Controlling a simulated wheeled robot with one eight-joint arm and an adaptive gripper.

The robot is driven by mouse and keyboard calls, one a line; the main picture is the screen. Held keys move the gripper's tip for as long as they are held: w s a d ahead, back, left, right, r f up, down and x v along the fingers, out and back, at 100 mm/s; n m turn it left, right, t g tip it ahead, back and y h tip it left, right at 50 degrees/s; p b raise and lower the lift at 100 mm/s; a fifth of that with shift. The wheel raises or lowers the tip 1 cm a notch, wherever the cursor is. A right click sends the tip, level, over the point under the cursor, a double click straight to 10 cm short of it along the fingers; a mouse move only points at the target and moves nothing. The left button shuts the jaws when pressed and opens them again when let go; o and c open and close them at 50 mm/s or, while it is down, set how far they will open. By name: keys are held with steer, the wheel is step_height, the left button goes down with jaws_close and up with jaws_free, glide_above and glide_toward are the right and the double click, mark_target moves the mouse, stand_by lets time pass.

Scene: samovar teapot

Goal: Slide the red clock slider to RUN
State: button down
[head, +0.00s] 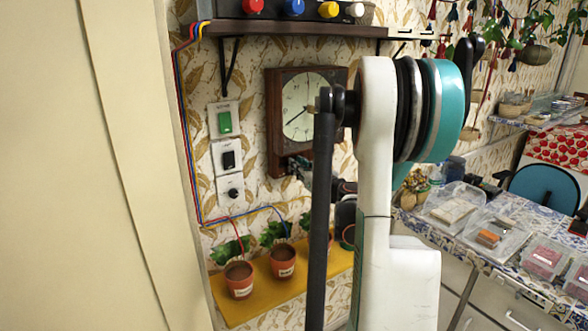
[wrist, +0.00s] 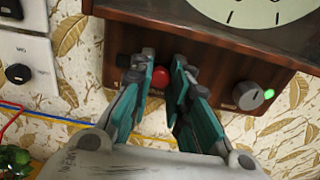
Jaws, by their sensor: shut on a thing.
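The wooden wall clock (head: 280,112) hangs on the papered wall, partly hidden behind my arm in the head view. Its lower front panel (wrist: 213,77) fills the upper part of the wrist view. The red clock slider (wrist: 158,79) sits on this panel between my fingertips. My gripper (wrist: 163,70) is shut on the slider; the fingers hide its sides. In the head view, my gripper (head: 300,168) is at the clock's lower edge, and the slider cannot be made out. Any RUN label is not readable.
A grey knob (wrist: 247,96) and a lit green lamp (wrist: 269,94) are right of the slider. Wall switches (head: 227,155) are left of the clock. A shelf (head: 300,29) is above, and potted plants (head: 239,279) stand on a yellow board (head: 262,293) below.

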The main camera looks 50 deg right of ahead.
steer(key=c, duration=1.5)
jaws_free()
steer(key=shift+s+d, duration=0.1)
steer(key=shift+d, duration=0.2)
steer(key=shift+a, duration=0.1)
steer(key=v, duration=1.2)
